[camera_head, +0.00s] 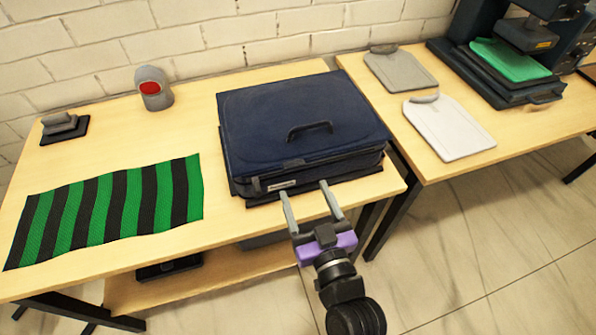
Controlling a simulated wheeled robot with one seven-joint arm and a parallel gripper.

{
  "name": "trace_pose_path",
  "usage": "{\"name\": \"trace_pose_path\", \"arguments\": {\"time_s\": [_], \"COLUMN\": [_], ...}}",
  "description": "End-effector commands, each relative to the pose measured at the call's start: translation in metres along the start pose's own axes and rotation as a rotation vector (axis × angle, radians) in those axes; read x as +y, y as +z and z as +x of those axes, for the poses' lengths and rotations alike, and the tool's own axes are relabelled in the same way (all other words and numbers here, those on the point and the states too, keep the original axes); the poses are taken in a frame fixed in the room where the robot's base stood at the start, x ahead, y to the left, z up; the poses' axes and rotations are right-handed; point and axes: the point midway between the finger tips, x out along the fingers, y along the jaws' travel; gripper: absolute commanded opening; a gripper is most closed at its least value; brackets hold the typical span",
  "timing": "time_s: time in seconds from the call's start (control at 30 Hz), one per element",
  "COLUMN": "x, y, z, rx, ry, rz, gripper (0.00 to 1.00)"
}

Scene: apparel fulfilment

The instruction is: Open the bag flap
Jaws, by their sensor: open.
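A dark navy bag (270,110) lies flat on the wooden table, on a thin black base. Its top flap (345,95) is down, with a raised black handle (309,129) near the front middle. A small light label (281,185) shows on its front side. My gripper (310,190) is at the bag's front edge, right of the label, with its two grey fingers apart and nothing visible between them. The fingertips are close to the front side; I cannot tell whether they touch it.
A green-and-black striped cloth (110,212) lies on the left of the table (225,222). A grey device with a red face (151,90) and a small dark stand (63,128) are behind it. On the right table are two boards (448,127) and a press (500,60).

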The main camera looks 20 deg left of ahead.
Motion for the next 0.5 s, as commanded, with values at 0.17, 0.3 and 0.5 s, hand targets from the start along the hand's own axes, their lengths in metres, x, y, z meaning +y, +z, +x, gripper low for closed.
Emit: {"name": "trace_pose_path", "arguments": {"time_s": [0.17,0.3,0.5], "x": [0.0,0.0,0.0], "y": [-0.002,-0.002,-0.001], "z": [0.029,0.047,0.06], "rx": [0.001,0.002,0.001], "ry": [0.0,0.001,0.001], "rz": [0.0,0.0,0.0], "gripper": [0.67,0.67,0.67]}}
